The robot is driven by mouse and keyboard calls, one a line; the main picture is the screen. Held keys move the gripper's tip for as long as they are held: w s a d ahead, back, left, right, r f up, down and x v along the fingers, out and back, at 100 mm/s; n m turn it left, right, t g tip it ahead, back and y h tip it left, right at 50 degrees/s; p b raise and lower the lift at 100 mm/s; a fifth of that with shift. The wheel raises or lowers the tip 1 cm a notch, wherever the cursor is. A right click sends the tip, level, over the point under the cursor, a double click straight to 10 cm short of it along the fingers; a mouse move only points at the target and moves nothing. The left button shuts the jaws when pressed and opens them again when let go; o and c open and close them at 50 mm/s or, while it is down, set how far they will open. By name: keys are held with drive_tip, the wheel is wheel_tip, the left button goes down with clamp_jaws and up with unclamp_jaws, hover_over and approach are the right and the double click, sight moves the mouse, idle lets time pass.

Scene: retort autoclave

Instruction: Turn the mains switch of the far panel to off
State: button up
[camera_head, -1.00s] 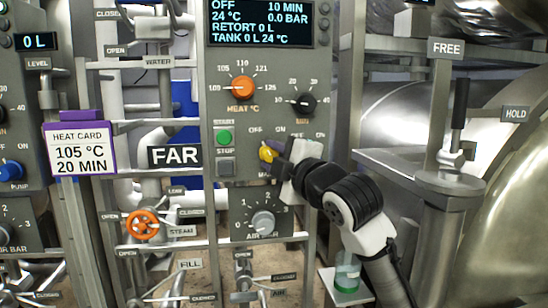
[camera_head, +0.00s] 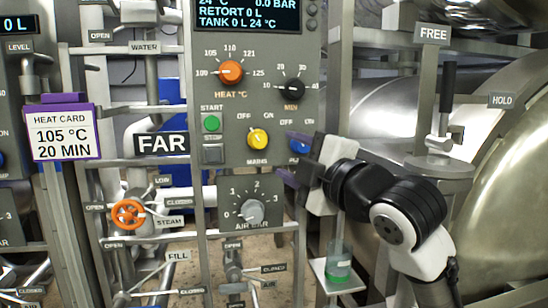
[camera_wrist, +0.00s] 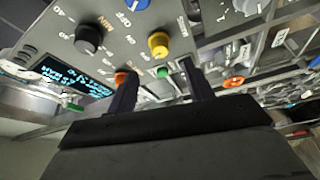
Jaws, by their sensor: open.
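The far panel (camera_head: 286,60) stands beside the "FAR" sign (camera_head: 162,143). Its mains switch is a yellow knob (camera_head: 257,139) with "MAINS" below it, "OFF" at its upper left and "ON" at its upper right. I cannot tell surely which mark it points to. My gripper (camera_head: 290,158) is to the right of the yellow knob and apart from it, in front of a blue knob (camera_head: 300,145) that it partly hides. In the wrist view the open fingers (camera_wrist: 160,78) are empty, and the yellow knob (camera_wrist: 158,44) shows beyond them.
An orange heat knob (camera_head: 230,72), a black minutes knob (camera_head: 291,88) and a green start button (camera_head: 211,123) are near the switch. A grey air knob (camera_head: 251,212) is below. A post with a lever (camera_head: 447,100) stands right, and a small shelf with a green-bottomed jar (camera_head: 338,265) is below my arm.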

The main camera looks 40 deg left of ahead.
drive_tip(key=v, duration=0.4)
drive_tip(key=shift+b, duration=0.35)
